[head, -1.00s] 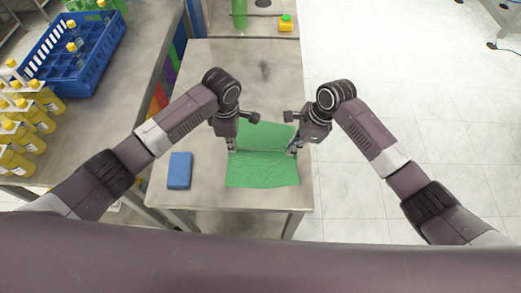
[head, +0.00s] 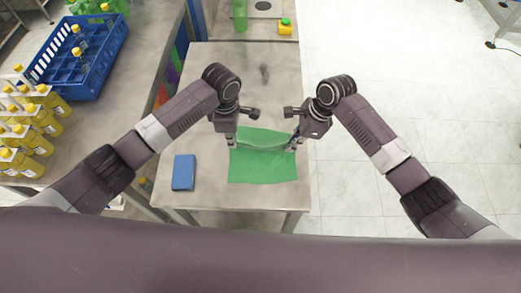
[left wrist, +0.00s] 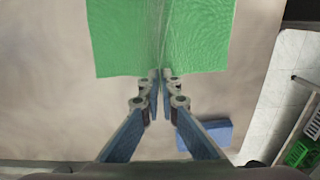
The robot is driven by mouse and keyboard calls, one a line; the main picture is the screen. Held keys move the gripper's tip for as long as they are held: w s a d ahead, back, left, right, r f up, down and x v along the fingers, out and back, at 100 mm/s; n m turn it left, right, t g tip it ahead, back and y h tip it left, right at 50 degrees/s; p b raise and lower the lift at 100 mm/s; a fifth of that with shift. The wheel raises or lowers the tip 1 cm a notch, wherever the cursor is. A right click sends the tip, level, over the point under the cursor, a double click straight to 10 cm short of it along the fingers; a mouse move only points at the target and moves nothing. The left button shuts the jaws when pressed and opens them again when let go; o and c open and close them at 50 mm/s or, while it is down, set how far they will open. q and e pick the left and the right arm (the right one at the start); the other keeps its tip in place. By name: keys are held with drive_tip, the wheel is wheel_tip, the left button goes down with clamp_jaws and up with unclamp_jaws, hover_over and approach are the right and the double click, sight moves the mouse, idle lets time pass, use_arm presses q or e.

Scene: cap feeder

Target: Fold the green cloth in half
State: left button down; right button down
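The green cloth (head: 264,170) lies on the metal table, with a raised ridge sagging across it between my two grippers. My left gripper (head: 232,146) is at the left end of this ridge. In the left wrist view its fingertips (left wrist: 160,78) are closed together on a pinch of the cloth (left wrist: 122,40) at its edge. My right gripper (head: 294,144) is at the right end of the ridge, with its fingers at the cloth; it looks shut on it, though the tips are small.
A blue block (head: 184,172) lies left of the cloth, also in the left wrist view (left wrist: 205,134). A green container (head: 240,16) and a small yellow bottle (head: 285,27) stand at the far end. A blue crate (head: 80,60) and yellow bottles (head: 35,125) are on the left counter.

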drive_tip(key=c, duration=1.6)
unclamp_jaws()
use_arm(q)
drive_tip(key=c, duration=0.8)
unclamp_jaws()
wheel_tip(320, 180, up, 6)
drive_tip(key=p, duration=0.7)
drive_tip(key=shift+f, duration=0.2)
use_arm(e)
wheel_tip(320, 180, up, 7)
